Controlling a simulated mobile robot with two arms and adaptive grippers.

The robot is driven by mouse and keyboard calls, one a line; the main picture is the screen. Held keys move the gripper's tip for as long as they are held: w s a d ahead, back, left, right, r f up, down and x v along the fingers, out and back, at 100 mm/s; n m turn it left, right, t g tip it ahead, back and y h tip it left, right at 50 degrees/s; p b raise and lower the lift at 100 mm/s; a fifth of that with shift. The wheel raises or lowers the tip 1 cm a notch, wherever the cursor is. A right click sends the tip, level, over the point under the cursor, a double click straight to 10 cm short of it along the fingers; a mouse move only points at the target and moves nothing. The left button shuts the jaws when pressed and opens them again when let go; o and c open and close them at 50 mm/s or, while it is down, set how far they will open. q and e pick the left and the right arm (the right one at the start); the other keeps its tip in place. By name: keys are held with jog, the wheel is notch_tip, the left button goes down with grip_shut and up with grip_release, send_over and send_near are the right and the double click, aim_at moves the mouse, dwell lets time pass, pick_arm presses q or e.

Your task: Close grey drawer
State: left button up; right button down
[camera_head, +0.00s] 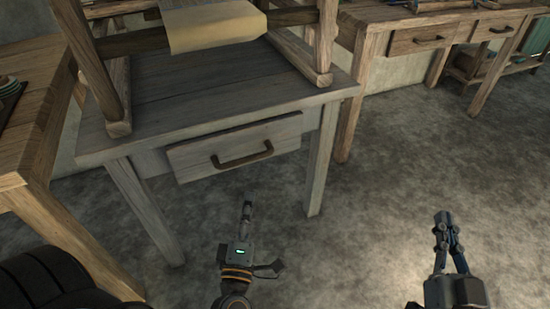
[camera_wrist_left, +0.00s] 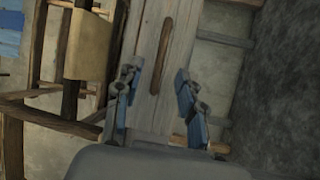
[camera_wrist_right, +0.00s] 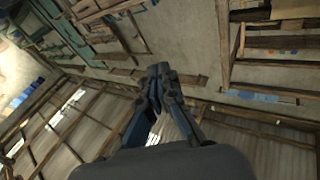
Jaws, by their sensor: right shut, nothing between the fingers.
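The grey drawer (camera_head: 200,157) is in the grey wooden table (camera_head: 215,92), and its front stands out a little from the table's frame. Its dark curved handle (camera_head: 243,157) faces me. My left gripper (camera_head: 263,233) is open and empty, in front of and below the drawer, apart from it. In the left wrist view the drawer handle (camera_wrist_left: 165,45) shows beyond the spread fingers (camera_wrist_left: 156,72). My right gripper (camera_head: 443,216) is shut and empty, over the floor at the right, well away from the drawer. Its closed fingertips show in the right wrist view (camera_wrist_right: 158,70).
A wooden loom frame (camera_head: 118,128) stands on the grey table. A brown wooden table (camera_head: 35,150) is close at the left. Another brown table with drawers (camera_head: 420,38) stands at the back right. The floor (camera_head: 370,200) between is clear.

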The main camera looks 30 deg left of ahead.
aim_at(246, 160)
pick_arm(q)
jog(key=w+a, duration=0.2)
jog(key=w, duration=0.2)
jog(key=w+a+r+n+y, duration=0.1)
jog(key=w+a, duration=0.1)
jog(key=w, duration=0.2)
jog(key=w+a+n+y, duration=0.1)
jog(key=w+a, duration=0.2)
jog(key=w, duration=0.1)
jog(key=shift+a+r+g, duration=0.1)
jog(key=shift+r+g, duration=0.25)
jog(key=shift+g, duration=0.05)
pick_arm(e)
jog(key=shift+s+d+r+n+t, duration=0.2)
jog(key=shift+d+r+t, duration=0.15)
jog(key=shift+r, duration=0.2)
jog(key=shift+s+d+r+n+t, duration=0.1)
jog(key=shift+s+d+r+t, duration=0.15)
jog(key=shift+d+r, duration=0.25)
jog(key=shift+a+r, duration=0.1)
pick_arm(q)
grip_shut()
